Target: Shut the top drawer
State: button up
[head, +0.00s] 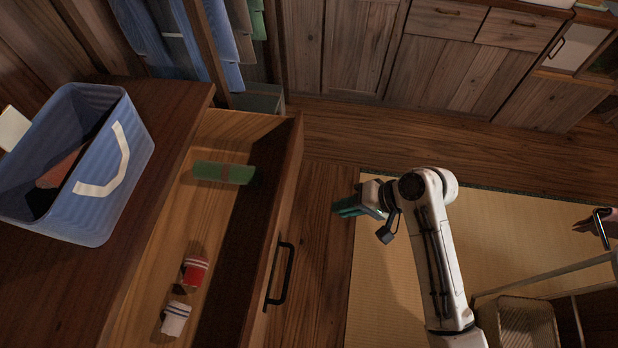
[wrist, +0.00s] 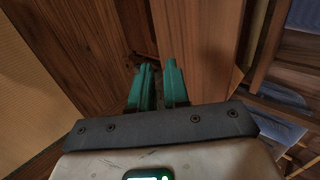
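The top drawer (head: 292,180) is pulled well out of the wooden cabinet (head: 180,110) in the head view. A black bar handle (head: 279,274) is on its front. Inside lie a green item (head: 223,173), a red item (head: 195,270) and a white item (head: 175,318). My gripper (head: 345,207) is to the right of the drawer front, apart from it in the head view. In the wrist view, its teal fingers (wrist: 158,70) stand slightly apart with nothing seen between them. A wood panel (wrist: 195,45), likely the drawer front, shows beyond them.
A blue bin (head: 85,170) stands on the cabinet top. Hanging clothes (head: 190,40) are behind it. Wooden cupboards (head: 440,60) line the back. Tatami (head: 540,225) covers the floor at right, with a basket (head: 525,325) at bottom right. Bare wood floor (head: 318,240) lies between drawer and tatami.

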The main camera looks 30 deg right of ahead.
jog(key=shift+w+d+r, duration=0.15)
jog(key=shift+w+r, duration=0.05)
jog(key=shift+w, duration=0.2)
jog(key=shift+c, duration=0.7)
jog(key=shift+w+f, duration=0.15)
jog(key=shift+f, duration=0.1)
grip_shut()
jog(key=p, duration=0.1)
send_near(287, 210)
jog(key=shift+d+f+x, duration=0.15)
jog(key=shift+x, duration=1.5)
jog(key=shift+d+f+x, duration=0.1)
jog(key=shift+x, duration=1.5)
jog(key=shift+a, duration=0.1)
